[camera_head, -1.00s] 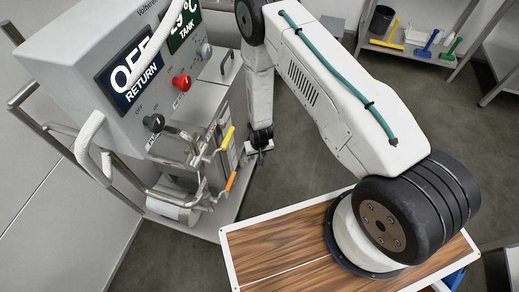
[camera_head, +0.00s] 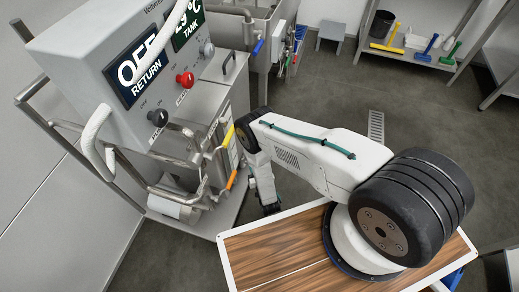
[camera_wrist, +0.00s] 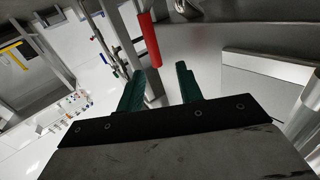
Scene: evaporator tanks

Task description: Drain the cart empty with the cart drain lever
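The cart (camera_head: 110,50) is a grey steel unit on the left in the head view, with a panel reading OFF RETURN and a TANK display. A yellow lever (camera_head: 228,137) and an orange lever (camera_head: 232,179) are on its pipework at the right side. My gripper (camera_head: 271,207) hangs low, just right of the orange lever, small and dark there. In the wrist view my gripper (camera_wrist: 160,70) has its two green fingers apart with nothing gripped. A red handle (camera_wrist: 148,38) lies just beyond the fingertips. I cannot tell which handle is the drain lever.
A wood-topped table (camera_head: 270,255) is under my arm's base at the front. A steel tank with a blue handle (camera_head: 258,48) stands behind the cart. A shelf (camera_head: 430,55) with brushes and a black bucket is at the back right. Open floor lies between.

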